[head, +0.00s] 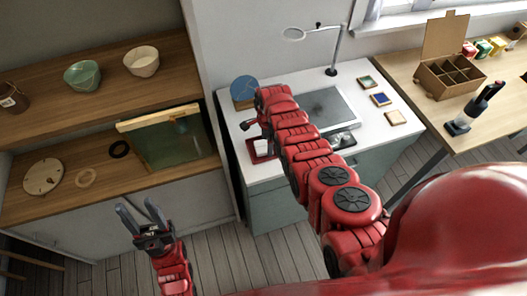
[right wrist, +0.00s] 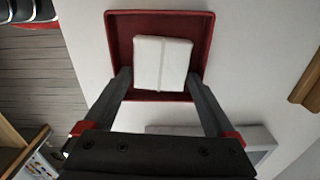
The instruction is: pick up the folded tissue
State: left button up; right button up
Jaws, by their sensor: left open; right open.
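The folded tissue (right wrist: 162,63) is a white, nearly square pad with a crease across it. It lies in a shallow red tray (right wrist: 119,32) on the white worktop. In the head view the tray (head: 257,157) is at the worktop's front left corner, partly behind my right arm. My right gripper (right wrist: 161,78) is open above the tray, its two fingers on either side of the tissue, apart from it in the picture. In the head view my right gripper (head: 254,131) is small and partly hidden by its own arm. My left gripper (head: 140,212) is open and empty in front of the wooden shelf.
A grey panel (head: 326,108), a blue disc (head: 244,90), a lamp (head: 333,52) and small coloured tiles (head: 379,99) are on the worktop. A compartment box (head: 446,78) stands on the right table. Bowls (head: 82,75) stand on the left shelf.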

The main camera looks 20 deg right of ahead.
jog(key=shift+c, duration=0.7)
jog(key=c, duration=0.8)
jog(key=shift+r, duration=0.3)
